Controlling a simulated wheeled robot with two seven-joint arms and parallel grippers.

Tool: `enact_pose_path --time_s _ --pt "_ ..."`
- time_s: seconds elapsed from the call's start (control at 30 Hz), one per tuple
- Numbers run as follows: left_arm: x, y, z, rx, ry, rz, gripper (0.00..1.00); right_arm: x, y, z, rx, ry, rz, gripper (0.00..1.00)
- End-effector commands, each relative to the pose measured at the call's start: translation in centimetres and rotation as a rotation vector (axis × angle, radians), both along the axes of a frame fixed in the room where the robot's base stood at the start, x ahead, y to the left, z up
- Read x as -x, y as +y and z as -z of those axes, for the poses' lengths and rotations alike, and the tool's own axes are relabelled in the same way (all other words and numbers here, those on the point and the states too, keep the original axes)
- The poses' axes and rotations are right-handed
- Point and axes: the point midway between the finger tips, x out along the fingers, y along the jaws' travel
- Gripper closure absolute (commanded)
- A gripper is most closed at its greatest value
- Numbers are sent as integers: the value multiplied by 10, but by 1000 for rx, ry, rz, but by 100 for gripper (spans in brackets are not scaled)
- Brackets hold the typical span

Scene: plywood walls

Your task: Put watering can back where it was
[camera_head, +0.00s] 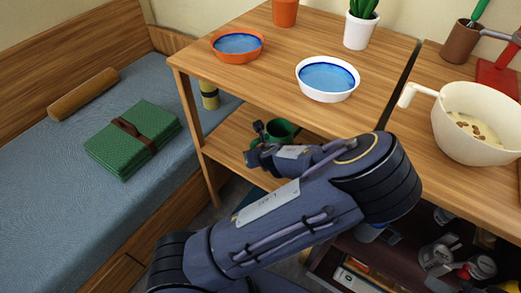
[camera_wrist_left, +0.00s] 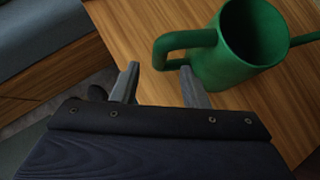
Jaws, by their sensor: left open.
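The green watering can (camera_head: 284,130) stands on the lower wooden shelf (camera_head: 232,133) in the head view, partly hidden by my left arm. In the left wrist view the watering can (camera_wrist_left: 235,50) is upright on the wood, its handle toward my gripper and its spout pointing right. My left gripper (camera_wrist_left: 160,72) is open, its fingertips close to the handle, with nothing clamped between them. In the head view my left gripper (camera_head: 260,137) is just left of the can. My right gripper is not in view.
Above the shelf, the tabletop bears an orange bowl (camera_head: 237,46), a white bowl (camera_head: 327,79) and a potted cactus (camera_head: 361,25). A cream pot (camera_head: 476,123) stands at right. A bed with a green folded blanket (camera_head: 132,138) is at left. A drawer of items is below right.

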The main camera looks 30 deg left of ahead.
Motion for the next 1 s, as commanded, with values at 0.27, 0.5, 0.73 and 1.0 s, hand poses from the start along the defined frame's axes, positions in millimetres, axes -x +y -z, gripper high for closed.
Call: enact_pose_path --time_s 0.27,0.5,0.73,1.0 --pt "17 -20 -26 3 -1 -3 60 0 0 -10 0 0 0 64" --pt "56 -28 -3 301 3 -294 60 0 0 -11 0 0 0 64" --pt "109 -72 -11 838 5 -901 60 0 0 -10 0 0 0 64" --pt "146 -100 -96 1298 -22 -1490 60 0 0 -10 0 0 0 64"
